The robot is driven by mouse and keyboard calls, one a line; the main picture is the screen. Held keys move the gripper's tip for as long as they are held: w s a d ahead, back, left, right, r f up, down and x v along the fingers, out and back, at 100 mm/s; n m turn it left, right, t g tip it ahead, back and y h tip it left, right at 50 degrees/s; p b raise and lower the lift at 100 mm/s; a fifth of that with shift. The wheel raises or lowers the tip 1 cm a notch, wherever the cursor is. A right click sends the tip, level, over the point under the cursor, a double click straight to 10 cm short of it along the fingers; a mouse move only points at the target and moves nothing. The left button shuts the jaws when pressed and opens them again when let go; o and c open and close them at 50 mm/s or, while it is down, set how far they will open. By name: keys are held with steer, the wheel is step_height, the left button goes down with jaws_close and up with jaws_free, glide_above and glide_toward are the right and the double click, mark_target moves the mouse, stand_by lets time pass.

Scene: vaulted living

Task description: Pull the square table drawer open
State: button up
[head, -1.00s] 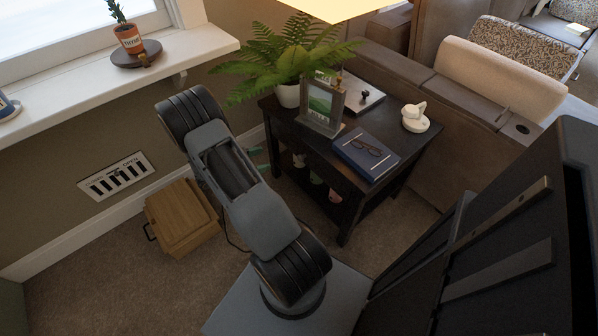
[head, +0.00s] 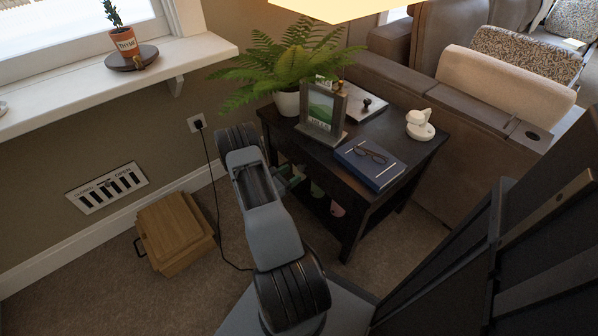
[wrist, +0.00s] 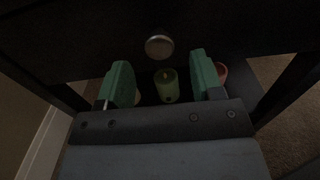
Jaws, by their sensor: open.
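The dark square table (head: 407,137) stands right of my arm in the head view, against a sofa. In the wrist view the dark drawer front (wrist: 215,28) spans the top, with a round metal knob (wrist: 159,46) at its middle. My gripper (wrist: 160,75) is open, its two green fingers pointing at the drawer front, one on each side below the knob in the picture. Nothing is between the fingers that I can tell is held. In the head view my gripper (head: 290,177) is by the table's left side, partly hidden by my arm. The drawer looks closed.
On the table are a fern (head: 287,62), a picture frame (head: 322,108), a blue book (head: 370,163) with glasses and a white figurine (head: 420,124). A green candle (wrist: 167,86) stands on the lower shelf. A wooden box (head: 174,234) and a cord lie left on the carpet.

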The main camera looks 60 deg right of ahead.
mark_target(299, 169)
steer(key=shift+b+x, duration=0.35)
steer(key=shift+x, duration=1.75)
jaws_close()
